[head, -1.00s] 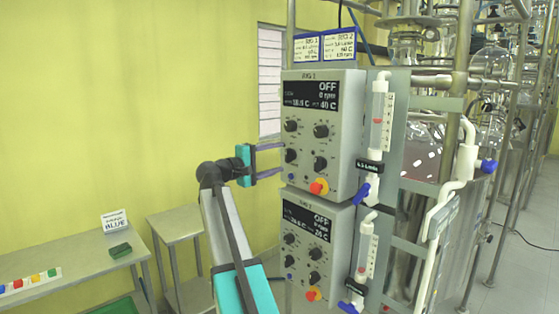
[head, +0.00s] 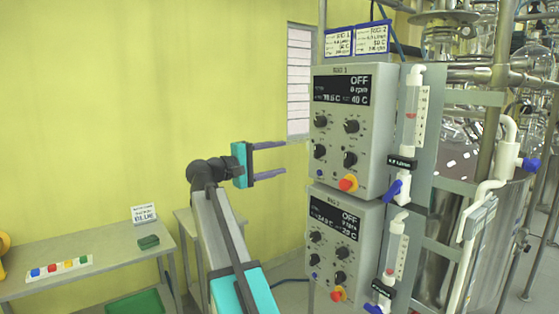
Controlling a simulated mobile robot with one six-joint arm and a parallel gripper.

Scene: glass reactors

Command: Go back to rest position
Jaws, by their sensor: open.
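My gripper (head: 284,159) is in the middle of the head view, with its two dark fingers pointing right. It is open and nothing is between the fingers. The fingertips are left of the upper control box (head: 336,90), labelled RIG 1, with a visible gap between them in the picture. The box's display reads OFF. The lower control box (head: 325,240), RIG 2, sits below it and also reads OFF. My arm reaches up from the bottom of the view.
A table (head: 45,253) at the left bears a strip of coloured buttons (head: 57,269), a green block (head: 148,242) and a small sign (head: 143,213). A green bin (head: 135,303) is below. Glass reactors, pipes and flowmeters (head: 410,115) crowd the right. A yellow wall stands behind.

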